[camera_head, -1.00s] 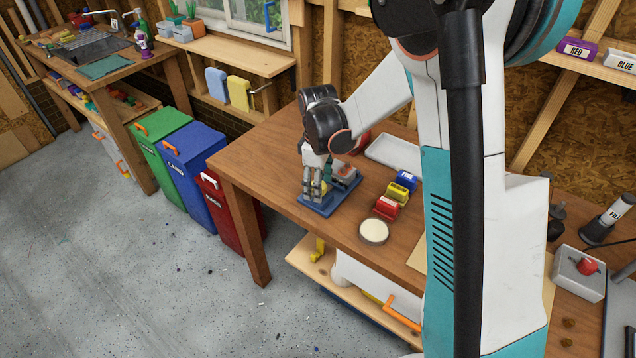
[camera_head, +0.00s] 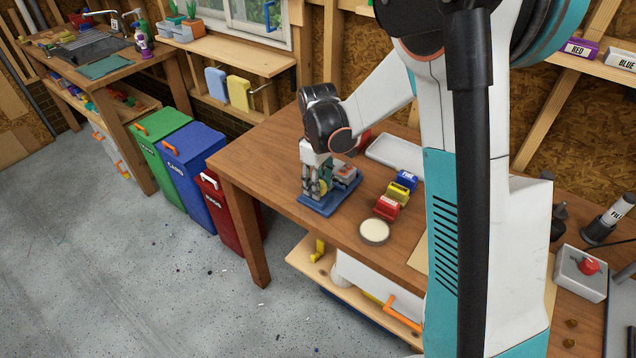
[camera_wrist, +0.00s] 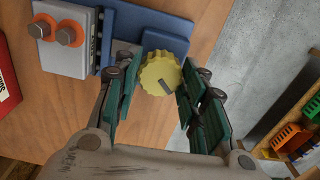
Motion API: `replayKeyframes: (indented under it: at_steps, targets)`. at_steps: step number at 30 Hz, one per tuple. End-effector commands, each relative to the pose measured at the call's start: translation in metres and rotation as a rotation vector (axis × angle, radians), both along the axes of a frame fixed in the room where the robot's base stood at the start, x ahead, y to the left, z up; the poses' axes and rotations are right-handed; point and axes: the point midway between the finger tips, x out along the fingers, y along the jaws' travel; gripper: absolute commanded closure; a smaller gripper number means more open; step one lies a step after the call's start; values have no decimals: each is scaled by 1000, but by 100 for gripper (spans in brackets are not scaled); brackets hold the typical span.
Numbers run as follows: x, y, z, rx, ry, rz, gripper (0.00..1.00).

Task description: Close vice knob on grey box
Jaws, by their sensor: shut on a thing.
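A round yellow ridged knob (camera_wrist: 162,72) with a dark slot mark sits on the vice. My gripper (camera_wrist: 160,88) has its green-padded fingers on either side of the knob and is shut on it. The vice has a blue base (camera_head: 318,209), seen also in the wrist view (camera_wrist: 150,22). A light grey box (camera_wrist: 62,62) with two orange-ringed grey studs stands on the base to the left of the knob. In the head view my gripper (camera_head: 318,188) points down at the vice, and its fingers partly cover the knob. The inner parts of the vice are hidden.
Labelled bins (camera_head: 190,165) stand on the floor at left.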

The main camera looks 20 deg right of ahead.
Motion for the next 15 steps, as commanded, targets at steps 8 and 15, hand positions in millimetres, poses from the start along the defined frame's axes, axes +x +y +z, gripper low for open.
replayKeyframes:
  at_steps: [8, 15]
  targets:
    - [0, 0, 0, 0, 0, -195, 85]
    - [0, 0, 0, 0, 0, -306, 85]
